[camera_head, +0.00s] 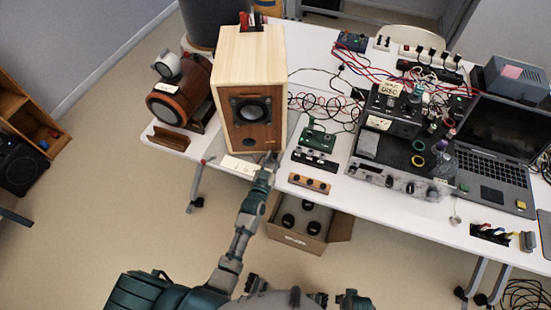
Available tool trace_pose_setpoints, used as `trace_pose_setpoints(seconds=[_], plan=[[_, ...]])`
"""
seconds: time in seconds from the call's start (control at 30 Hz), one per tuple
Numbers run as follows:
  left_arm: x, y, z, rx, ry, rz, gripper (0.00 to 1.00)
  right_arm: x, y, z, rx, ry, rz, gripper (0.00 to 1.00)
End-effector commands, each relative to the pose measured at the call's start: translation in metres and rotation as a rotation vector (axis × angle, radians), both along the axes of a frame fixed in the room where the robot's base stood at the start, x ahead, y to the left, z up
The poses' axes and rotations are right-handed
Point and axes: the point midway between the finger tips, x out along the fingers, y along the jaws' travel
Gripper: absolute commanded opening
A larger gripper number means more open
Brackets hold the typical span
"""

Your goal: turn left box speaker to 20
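The box speaker (226,62) stands upright near the left end of the white table. It has a pale wooden cabinet, a brown front panel, a dark round cone and a smaller dark hole below. Its front faces toward me and slightly right, with its left side also showing. My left gripper (269,160) is at the lower right corner of the speaker's front, close to the table edge. I cannot tell whether it touches the speaker. Its fingers are too small to read as open or shut. My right gripper does not show.
A brown barrel-shaped speaker (185,103) stands left of the box. A green circuit board (318,138) and a wooden strip with knobs (309,183) lie to the right. Beyond are cables, electronics and a laptop (492,143). A cardboard box (341,229) sits on the floor below.

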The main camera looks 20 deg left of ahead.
Motion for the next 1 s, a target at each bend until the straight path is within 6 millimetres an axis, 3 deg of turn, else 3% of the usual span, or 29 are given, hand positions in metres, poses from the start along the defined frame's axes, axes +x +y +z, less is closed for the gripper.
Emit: trace_pose_setpoints(seconds=[0.37, 0.8, 1.0], plan=[[0.000, -0.005, -0.002, 0.007, 0.005, 0.000, 0.29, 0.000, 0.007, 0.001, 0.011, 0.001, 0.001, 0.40], [-0.001, -0.004, -0.002, 0.003, 0.005, -0.002, 0.29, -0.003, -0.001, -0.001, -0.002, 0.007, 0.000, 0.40], [-0.020, -0.004, -0.003, 0.005, 0.007, -0.002, 0.29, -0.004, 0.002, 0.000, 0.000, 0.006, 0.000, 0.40]])
